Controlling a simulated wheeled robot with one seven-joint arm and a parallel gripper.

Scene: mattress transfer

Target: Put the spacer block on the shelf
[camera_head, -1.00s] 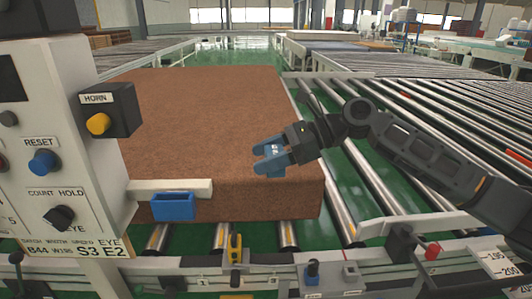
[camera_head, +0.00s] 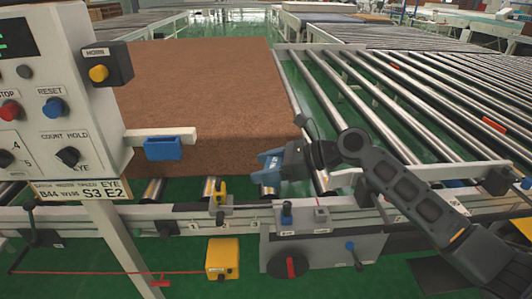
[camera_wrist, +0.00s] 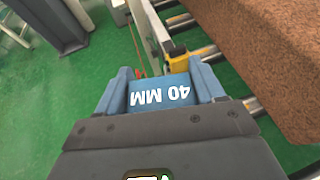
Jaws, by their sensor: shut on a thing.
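The spacer block (camera_wrist: 165,95) is blue with "40 MM" printed on it. It sits between the two blue fingers of my gripper (camera_wrist: 160,85), which is shut on it. In the head view my gripper (camera_head: 268,161) shows by the front right part of the large brown mattress (camera_head: 200,85), near its front face; the block is hard to make out there. A pale ledge (camera_head: 185,133) juts from the control panel in front of the mattress, with a blue piece (camera_head: 162,148) on its front. I cannot tell whether this ledge is the shelf.
The control panel (camera_head: 52,95) with buttons stands at the left. A front rail (camera_head: 330,220) carries a yellow clamp (camera_head: 218,195), small levers and a grey box. A yellow box (camera_head: 222,258) hangs below. Roller conveyors (camera_head: 430,90) fill the right; green floor shows between.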

